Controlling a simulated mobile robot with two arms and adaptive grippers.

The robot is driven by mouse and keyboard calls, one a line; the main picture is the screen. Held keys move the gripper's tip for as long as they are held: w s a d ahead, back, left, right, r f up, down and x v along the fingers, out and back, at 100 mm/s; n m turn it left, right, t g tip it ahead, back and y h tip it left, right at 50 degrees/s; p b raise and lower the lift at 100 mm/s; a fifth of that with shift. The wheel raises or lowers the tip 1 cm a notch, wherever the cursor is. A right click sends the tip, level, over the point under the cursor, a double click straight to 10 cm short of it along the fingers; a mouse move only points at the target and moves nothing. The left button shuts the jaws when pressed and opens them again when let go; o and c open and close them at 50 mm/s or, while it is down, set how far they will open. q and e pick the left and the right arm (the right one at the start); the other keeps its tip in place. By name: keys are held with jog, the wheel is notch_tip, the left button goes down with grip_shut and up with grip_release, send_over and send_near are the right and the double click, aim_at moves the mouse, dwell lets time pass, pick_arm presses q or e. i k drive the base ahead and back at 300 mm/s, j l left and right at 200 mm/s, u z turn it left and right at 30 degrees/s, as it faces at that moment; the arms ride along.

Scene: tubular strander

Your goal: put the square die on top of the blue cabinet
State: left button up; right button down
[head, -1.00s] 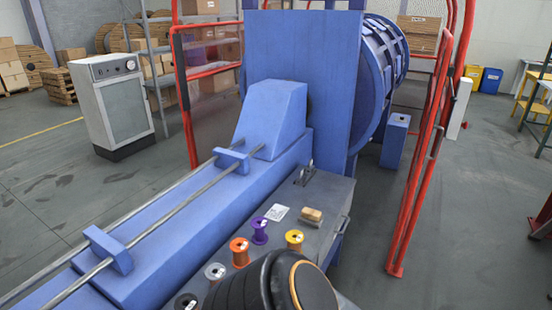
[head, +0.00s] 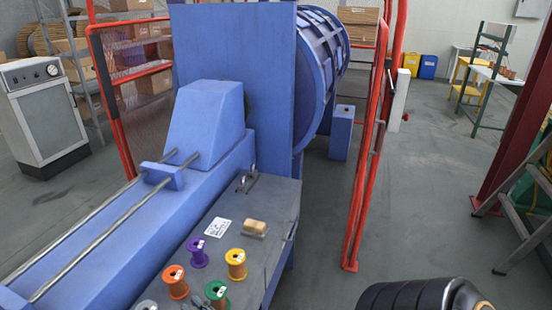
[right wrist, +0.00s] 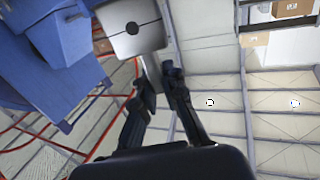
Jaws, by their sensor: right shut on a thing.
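In the right wrist view my right gripper (right wrist: 160,82) is shut on the square die (right wrist: 132,28), a pale metal plate with a small dark hole in its middle. The die sticks out beyond the fingertips. In the head view a small upright blue box (head: 341,133) stands on the floor right of the big blue machine; it may be the blue cabinet, but I cannot tell for sure. A dark rounded part of my arm shows at the bottom right of the head view. My left gripper is not in view.
A grey bench (head: 262,215) with several coloured spools, a white label and a tan block stands beside the machine (head: 235,75). A red guard frame (head: 365,190) stands right of it. Grey floor is open between the frame and a ladder (head: 535,230).

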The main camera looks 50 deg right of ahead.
aim_at(278, 197)
jog(key=i+l, duration=0.1)
jog(key=l, duration=1.3)
jog(key=i+l, duration=0.15)
jog(key=l, duration=0.55)
jog(key=i+l, duration=0.1)
jog(key=l, duration=0.6)
jog(key=i+l, duration=0.1)
jog(key=l, duration=0.55)
